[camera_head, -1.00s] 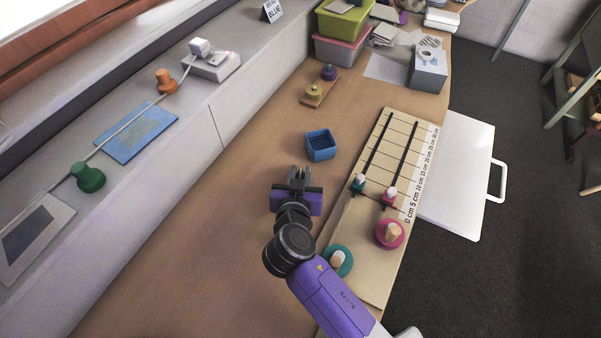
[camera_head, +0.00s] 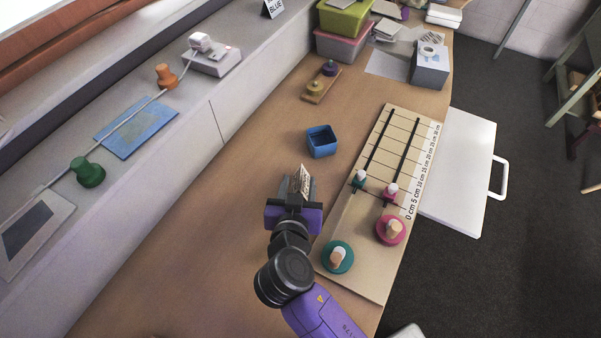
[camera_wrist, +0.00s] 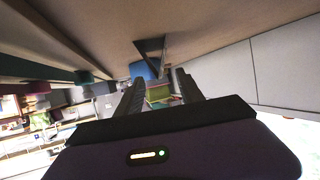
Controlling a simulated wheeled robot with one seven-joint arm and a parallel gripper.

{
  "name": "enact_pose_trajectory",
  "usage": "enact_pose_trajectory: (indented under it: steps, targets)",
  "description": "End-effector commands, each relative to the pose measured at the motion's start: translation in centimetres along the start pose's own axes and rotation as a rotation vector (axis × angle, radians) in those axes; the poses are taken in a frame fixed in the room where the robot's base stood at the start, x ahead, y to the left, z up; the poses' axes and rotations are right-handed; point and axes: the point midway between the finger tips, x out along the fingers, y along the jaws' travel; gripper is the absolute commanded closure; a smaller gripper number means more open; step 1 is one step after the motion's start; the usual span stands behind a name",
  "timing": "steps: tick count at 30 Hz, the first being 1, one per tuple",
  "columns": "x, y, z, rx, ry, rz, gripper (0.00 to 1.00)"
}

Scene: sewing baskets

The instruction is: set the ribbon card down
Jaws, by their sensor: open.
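The ribbon card (camera_head: 301,181), a small folded card with a pale printed face, stands tent-like on the wooden table just ahead of my gripper (camera_head: 293,198). In the wrist view it shows as a dark triangle (camera_wrist: 151,52) against the table, beyond the fingertips. My gripper (camera_wrist: 158,82) is open, with nothing between its two dark fingers. The gripper body hides the card's lower part in the head view.
A blue open box (camera_head: 321,141) stands just beyond the card. To the right lies a measuring board (camera_head: 357,235) with teal and pink knobs. A wooden stand with yellow and purple spools (camera_head: 322,83) is farther back. The table to the left is clear.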

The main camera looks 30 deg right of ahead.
Motion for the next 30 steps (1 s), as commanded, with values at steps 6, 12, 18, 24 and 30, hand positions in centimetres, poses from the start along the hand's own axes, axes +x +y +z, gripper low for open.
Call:
enact_pose_trajectory:
  steps: [6,12,18,24,30]
  targets:
    - [-3.9,0.0,0.1,0.000,-0.001,-0.001,0.56]
    - [-5.4,0.0,0.0,0.000,0.000,0.001,0.56]
    - [-5.6,0.1,0.0,0.000,0.001,0.001,0.56]
    - [-5.6,0.0,0.0,0.000,0.000,0.001,0.56]
    - [-5.6,0.0,0.0,-0.002,0.000,0.001,0.56]
